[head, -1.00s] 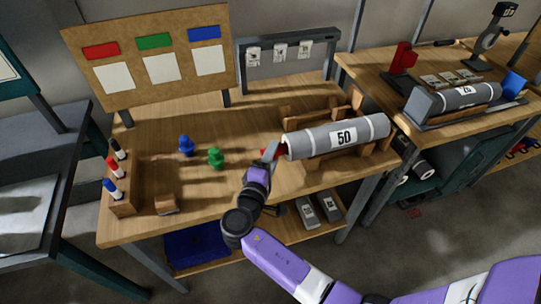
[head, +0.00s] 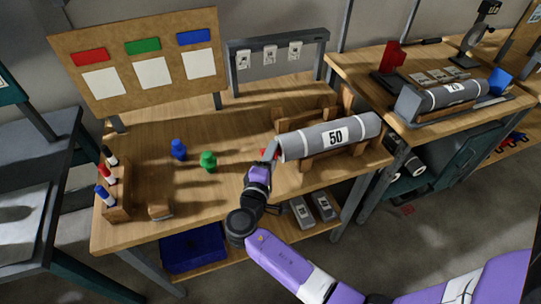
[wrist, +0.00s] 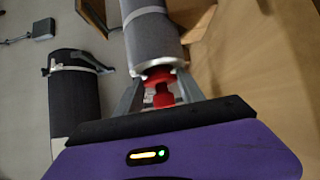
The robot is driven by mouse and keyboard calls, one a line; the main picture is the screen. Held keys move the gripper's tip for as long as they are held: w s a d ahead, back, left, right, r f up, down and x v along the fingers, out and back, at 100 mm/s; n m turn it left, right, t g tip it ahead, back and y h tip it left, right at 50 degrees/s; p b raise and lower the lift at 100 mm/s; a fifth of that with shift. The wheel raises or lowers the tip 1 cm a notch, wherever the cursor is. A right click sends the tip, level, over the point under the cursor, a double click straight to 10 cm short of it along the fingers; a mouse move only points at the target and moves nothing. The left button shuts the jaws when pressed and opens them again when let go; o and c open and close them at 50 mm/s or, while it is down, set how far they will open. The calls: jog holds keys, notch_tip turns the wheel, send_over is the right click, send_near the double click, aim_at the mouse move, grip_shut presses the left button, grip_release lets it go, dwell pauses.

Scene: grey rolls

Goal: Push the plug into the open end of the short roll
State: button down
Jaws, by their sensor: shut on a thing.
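My gripper (wrist: 160,94) is shut on a red plug (wrist: 163,98), with one finger on each side of it. The plug's wider front part is right at the near end of a grey roll (wrist: 153,38); I cannot tell how deep it sits inside. In the head view this roll (head: 350,134) is marked 50 and lies in a wooden cradle (head: 328,162) on the bench. My gripper (head: 271,150) is at its left end there. The fingers mostly hide the plug in that view.
A blue plug (head: 179,149) and a green plug (head: 208,161) stand on the bench (head: 235,200) to the left. A marker rack (head: 117,210) and a small wooden block (head: 160,211) are farther left. Another grey roll (head: 452,96) lies on the right bench.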

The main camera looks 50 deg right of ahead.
jog(key=shift+w+a+b, duration=0.3)
jog(key=shift+w+a, duration=0.15)
jog(key=shift+a, duration=0.2)
jog(key=shift+w+a+b, duration=0.25)
jog(key=shift+w+a, duration=0.2)
jog(key=shift+a, duration=0.2)
dwell(0.9)
jog(key=shift+s+d, duration=0.5)
jog(key=shift+d, duration=0.2)
jog(key=shift+s+d, duration=0.45)
jog(key=shift+d, duration=0.2)
dwell(0.9)
jog(key=c, duration=0.6)
grip_release()
jog(key=shift+c, duration=0.2)
jog(key=b+v, duration=0.1)
jog(key=v, duration=0.6)
jog(key=shift+s+a, duration=0.15)
jog(key=shift+a, duration=0.2)
